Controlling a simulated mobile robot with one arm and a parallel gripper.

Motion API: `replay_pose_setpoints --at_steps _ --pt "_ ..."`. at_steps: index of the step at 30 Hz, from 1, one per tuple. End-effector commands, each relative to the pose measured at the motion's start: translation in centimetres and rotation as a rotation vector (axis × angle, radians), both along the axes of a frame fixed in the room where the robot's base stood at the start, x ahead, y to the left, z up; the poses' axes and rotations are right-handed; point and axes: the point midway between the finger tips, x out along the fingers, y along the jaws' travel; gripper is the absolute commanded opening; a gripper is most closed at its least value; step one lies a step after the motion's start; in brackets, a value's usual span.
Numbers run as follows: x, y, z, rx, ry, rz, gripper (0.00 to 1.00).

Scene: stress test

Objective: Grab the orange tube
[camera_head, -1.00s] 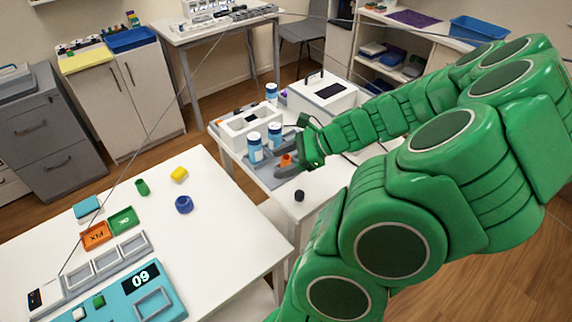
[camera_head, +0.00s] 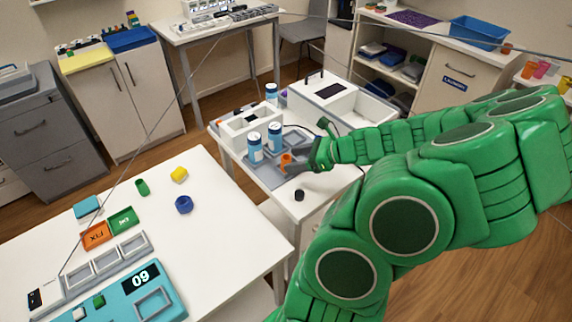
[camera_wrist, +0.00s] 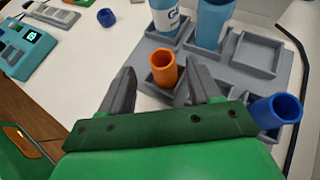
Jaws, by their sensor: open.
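The orange tube (camera_head: 286,159) stands upright in a compartment of the grey rack (camera_head: 262,172) on the white table. In the wrist view the orange tube (camera_wrist: 163,70) stands between the two dark fingertips of my gripper (camera_wrist: 158,66), with a gap on each side. My gripper (camera_head: 300,162) is open and empty, reaching in from the right. In the head view its fingers partly cover the rack around the tube.
Blue-labelled bottles (camera_head: 255,146) stand in the rack just behind the tube. A blue tube (camera_wrist: 275,111) is close to the right finger. A white box (camera_head: 322,93) stands further back. A small black cap (camera_head: 299,195) lies near the table's front.

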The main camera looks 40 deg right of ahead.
Motion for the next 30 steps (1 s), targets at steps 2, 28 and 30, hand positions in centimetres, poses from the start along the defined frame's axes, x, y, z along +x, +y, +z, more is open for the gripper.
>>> replay_pose_setpoints --at_steps 2,28,30 --pt "0.9 0.4 -0.2 0.000 0.000 0.003 0.63" --pt "3.1 1.7 -1.4 -0.001 0.001 0.000 0.21" --pt "3.1 1.7 -1.4 -0.001 0.001 0.000 0.11"
